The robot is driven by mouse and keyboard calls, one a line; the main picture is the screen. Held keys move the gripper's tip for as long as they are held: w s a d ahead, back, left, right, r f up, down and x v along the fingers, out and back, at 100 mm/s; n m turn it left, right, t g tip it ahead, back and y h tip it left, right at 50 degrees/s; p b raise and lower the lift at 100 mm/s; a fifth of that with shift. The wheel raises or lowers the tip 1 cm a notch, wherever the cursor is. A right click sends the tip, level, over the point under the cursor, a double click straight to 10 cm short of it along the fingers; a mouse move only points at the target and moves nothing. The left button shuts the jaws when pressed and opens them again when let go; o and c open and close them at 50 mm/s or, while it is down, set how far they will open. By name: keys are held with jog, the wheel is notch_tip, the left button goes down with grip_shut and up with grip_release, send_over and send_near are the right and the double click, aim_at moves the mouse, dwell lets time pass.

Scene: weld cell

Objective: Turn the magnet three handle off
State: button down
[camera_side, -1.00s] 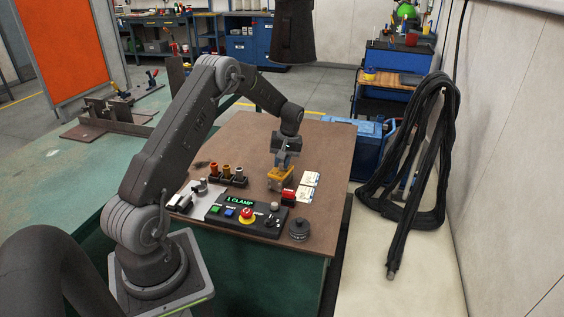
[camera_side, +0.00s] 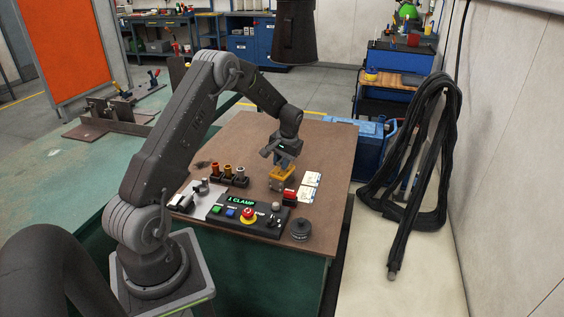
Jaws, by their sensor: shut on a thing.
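My gripper (camera_side: 282,160) points down over the brown table top and is shut at the top of a yellow block-like piece (camera_side: 283,174), which looks like the magnet. The part between the fingers is small and mostly hidden, and I take it to be the magnet's handle. A greyish part (camera_side: 276,185) shows just under the yellow piece. I cannot read a number on it, nor tell whether the handle stands at on or off.
A black control box (camera_side: 244,217) with a green "1 CLAMP" display stands in front. The table top (camera_side: 325,150) behind is clear.

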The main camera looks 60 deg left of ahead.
dwell(0.3)
jog(key=c, duration=1.1)
grip_release()
notch_tip(320, 180, up, 14)
jog(key=w+d, duration=0.1)
jog(key=d, duration=0.1)
jog(key=shift+w+f, duration=0.25)
jog(key=shift+d, duration=0.15)
